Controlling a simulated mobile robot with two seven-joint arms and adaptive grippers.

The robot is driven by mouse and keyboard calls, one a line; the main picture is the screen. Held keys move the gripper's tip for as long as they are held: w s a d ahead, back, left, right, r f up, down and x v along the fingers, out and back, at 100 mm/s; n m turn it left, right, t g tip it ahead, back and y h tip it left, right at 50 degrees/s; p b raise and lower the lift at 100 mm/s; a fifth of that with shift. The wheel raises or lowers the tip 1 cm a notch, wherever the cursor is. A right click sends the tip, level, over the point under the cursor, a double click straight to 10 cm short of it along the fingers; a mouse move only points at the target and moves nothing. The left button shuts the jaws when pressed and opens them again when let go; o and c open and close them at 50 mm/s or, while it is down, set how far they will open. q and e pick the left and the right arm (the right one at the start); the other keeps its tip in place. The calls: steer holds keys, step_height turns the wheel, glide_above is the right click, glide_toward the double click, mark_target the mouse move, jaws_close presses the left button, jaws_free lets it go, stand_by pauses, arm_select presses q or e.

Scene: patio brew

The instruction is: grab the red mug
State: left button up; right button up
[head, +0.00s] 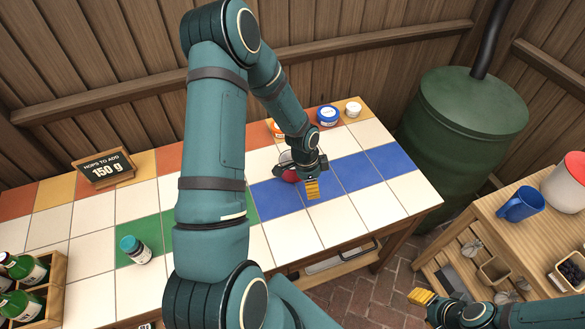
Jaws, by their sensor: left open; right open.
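A small red thing (290,176), perhaps the red mug, shows at the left gripper on the tiled table (329,222). The gripper hides most of it, so I cannot make out its shape or handle. My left gripper (297,180) is open over this spot, with a yellow-padded finger on the right side of the red patch. I cannot tell whether the fingers touch it. My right gripper (426,301) is open and low at the bottom right, apart from the tiled table; only part of it shows.
Lidded jars (327,115) stand at the table's back edge. A sign (104,169), a teal-lidded jar (135,249) and a bottle crate (52,290) are left. A blue mug (521,204) stands on the wooden shelf unit (488,215). A green barrel (463,135) is behind.

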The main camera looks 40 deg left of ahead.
arm_select(q)
steer(key=a+r+m, duration=0.1)
steer(key=a, duration=0.2)
steer(key=w+a+r+m+y, duration=0.1)
steer(key=a+r, duration=0.1)
steer(key=a, duration=0.2)
steer(key=a+r+m+y, duration=0.1)
steer(key=a+r, duration=0.1)
steer(key=a, duration=0.2)
steer(key=shift+w+r+m, duration=0.2)
steer(key=shift+r+m, duration=0.05)
steer(key=shift+m, duration=0.05)
glide_above(291, 181)
steer(key=f, duration=0.5)
steer(key=f+b, duration=0.1)
steer(key=f, duration=0.2)
steer(key=shift+s+a, duration=0.25)
steer(key=shift+a, duration=0.15)
steer(key=f, duration=0.4)
steer(key=shift+w+d+f, duration=0.1)
steer(key=shift+w+d, duration=0.15)
steer(key=shift+w, duration=0.15)
steer(key=shift+f, duration=0.55)
jaws_close()
